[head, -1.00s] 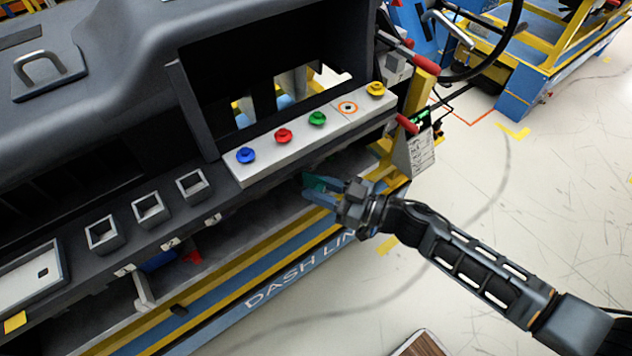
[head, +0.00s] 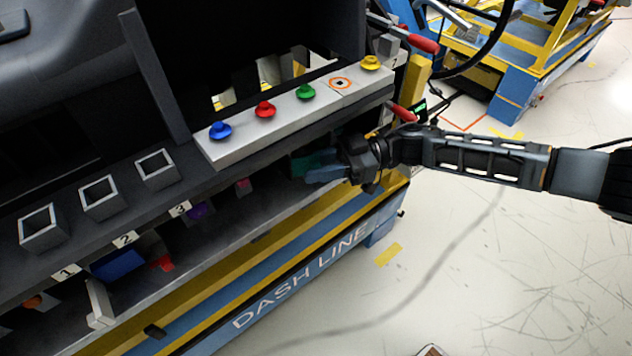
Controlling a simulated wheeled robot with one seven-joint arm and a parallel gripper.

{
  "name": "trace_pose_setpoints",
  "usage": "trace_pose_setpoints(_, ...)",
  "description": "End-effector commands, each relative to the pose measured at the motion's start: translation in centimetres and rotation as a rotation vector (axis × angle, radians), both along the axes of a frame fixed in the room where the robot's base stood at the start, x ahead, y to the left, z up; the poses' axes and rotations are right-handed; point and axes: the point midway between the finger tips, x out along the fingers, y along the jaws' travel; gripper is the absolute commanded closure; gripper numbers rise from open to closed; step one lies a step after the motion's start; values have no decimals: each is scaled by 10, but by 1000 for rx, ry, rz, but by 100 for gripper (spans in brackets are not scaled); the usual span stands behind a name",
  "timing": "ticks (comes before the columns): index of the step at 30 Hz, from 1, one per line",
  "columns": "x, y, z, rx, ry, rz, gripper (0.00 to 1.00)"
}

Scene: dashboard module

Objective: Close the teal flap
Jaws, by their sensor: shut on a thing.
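The teal flap (head: 312,160) shows as a small teal patch in the shadow under the right part of the light grey button ledge. Its edges are partly hidden by my gripper and the overhang, so its exact angle is hard to tell. My gripper (head: 322,175) reaches in from the right, below the ledge. Its blue-grey fingers are at the flap and shut on it.
Blue (head: 220,130), red (head: 265,109), green (head: 306,92) and yellow (head: 370,62) knobs stand on the ledge (head: 260,135) just above my gripper. Three square sockets (head: 100,197) sit to the left. A lower shelf (head: 225,220) holds small coloured parts. Open floor lies to the right.

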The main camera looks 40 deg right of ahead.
Motion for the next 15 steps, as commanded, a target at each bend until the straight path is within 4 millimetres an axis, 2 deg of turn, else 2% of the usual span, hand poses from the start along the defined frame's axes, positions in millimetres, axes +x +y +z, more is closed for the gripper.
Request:
trace_pose_setpoints(1,1,-2,-9,-11,3,27,99)
trace_pose_setpoints(15,5,-4,-3,-6,2,133,99)
